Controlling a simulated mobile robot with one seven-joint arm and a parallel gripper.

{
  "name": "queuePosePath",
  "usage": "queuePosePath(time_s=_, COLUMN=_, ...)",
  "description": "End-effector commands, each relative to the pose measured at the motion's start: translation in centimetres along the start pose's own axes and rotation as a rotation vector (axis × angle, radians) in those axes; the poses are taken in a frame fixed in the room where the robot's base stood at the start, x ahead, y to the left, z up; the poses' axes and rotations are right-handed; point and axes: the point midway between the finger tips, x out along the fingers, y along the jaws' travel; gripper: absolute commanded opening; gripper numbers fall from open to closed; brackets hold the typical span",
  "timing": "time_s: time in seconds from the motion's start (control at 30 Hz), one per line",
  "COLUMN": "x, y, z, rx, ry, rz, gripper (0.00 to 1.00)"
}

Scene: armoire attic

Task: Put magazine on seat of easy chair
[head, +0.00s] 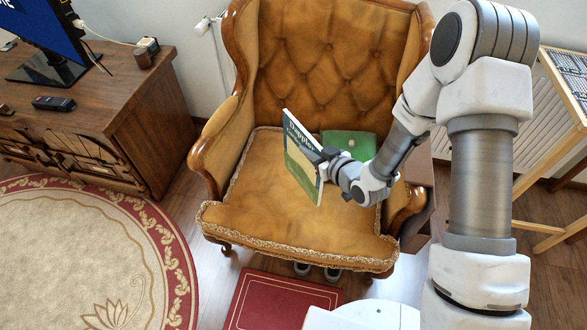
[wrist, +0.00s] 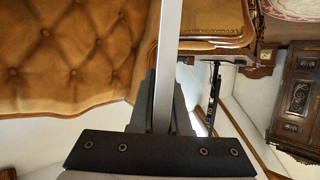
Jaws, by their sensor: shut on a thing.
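The magazine (head: 302,158) has a dark green top with pale lettering and a lighter picture below. My gripper (head: 326,160) is shut on its right side and holds it upright and tilted over the seat. In the wrist view the magazine (wrist: 175,60) is seen edge-on as a thin grey strip between the fingers of my gripper (wrist: 168,105). The easy chair (head: 318,60) is tan tufted leather with wooden trim. Its seat (head: 262,205) is below the magazine; I cannot tell whether the magazine's lower edge touches it.
A green bag or case (head: 350,143) lies at the back right of the seat. A wooden cabinet (head: 150,120) with a television (head: 45,40) stands at left. A red mat (head: 280,302) lies in front of the chair. The front left of the seat is bare.

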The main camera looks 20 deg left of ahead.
Motion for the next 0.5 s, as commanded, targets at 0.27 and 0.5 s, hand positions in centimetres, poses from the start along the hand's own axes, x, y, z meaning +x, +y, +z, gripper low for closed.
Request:
queuePosePath(time_s=0.27, x=6.4, y=-4.2, z=1.9, rx=-0.001, ry=0.003, rz=-0.004, gripper=0.0)
queuePosePath(time_s=0.5, x=9.2, y=-5.9, z=2.4, rx=0.0, ry=0.003, rz=0.0, gripper=0.0)
